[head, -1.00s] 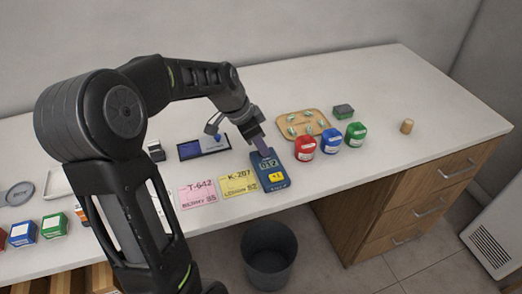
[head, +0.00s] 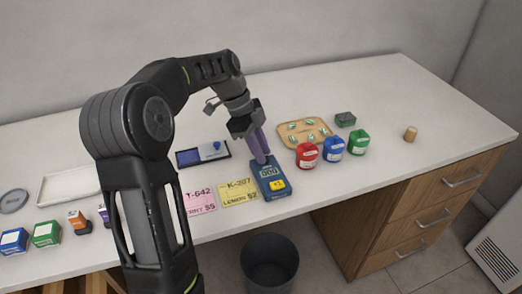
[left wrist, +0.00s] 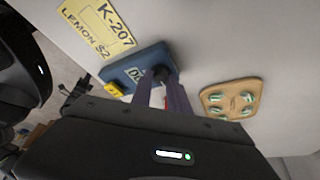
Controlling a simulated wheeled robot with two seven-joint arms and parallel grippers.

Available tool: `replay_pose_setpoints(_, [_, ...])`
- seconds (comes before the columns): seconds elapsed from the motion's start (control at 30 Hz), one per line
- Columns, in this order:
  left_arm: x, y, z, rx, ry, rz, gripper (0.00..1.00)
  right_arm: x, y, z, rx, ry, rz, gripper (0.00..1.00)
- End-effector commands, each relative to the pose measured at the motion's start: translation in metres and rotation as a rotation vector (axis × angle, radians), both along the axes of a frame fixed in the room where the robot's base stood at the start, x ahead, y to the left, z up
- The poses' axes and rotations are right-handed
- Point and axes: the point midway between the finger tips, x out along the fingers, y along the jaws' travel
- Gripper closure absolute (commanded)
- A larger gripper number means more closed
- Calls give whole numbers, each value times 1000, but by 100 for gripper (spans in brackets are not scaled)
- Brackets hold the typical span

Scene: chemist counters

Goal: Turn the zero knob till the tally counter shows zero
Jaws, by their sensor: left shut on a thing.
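The blue tally counter (head: 283,194) lies on the white counter top, with a yellow button (head: 277,185) near its front. Its display (head: 269,174) appears to read 000. It also shows in the left wrist view (left wrist: 122,65), where its display is partly hidden. My left gripper (head: 263,159) reaches down to the counter's far end. Its purple fingers are shut on the dark zero knob (left wrist: 160,74), which the fingers mostly hide in the head view. My right gripper is not in view.
A pink card (head: 199,203) and a yellow card (head: 238,191) lie left of the counter. Red (head: 307,155), blue (head: 332,142) and green (head: 358,142) containers stand to its right. A wooden tray (head: 283,133) is behind. A bin (head: 270,262) stands below the front edge.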

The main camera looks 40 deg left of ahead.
Motion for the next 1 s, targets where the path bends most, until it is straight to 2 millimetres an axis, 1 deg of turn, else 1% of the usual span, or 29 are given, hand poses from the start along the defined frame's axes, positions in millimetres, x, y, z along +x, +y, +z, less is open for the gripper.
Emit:
replay_pose_setpoints(0.47, [0, 1, 0, 3, -1, -17, 100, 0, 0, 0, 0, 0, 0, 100])
replay_pose_setpoints(0.5, [0, 1, 0, 3, -1, -17, 76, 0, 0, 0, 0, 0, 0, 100])
replay_pose_setpoints(0.7, [0, 1, 0, 2, -1, -16, 60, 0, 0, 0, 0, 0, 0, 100])
replay_pose_setpoints(0.73, [0, 1, 0, 2, -1, -16, 58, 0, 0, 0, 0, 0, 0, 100])
replay_pose_setpoints(1.0, [0, 1, 1, 1, -1, -16, 58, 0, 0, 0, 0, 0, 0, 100])
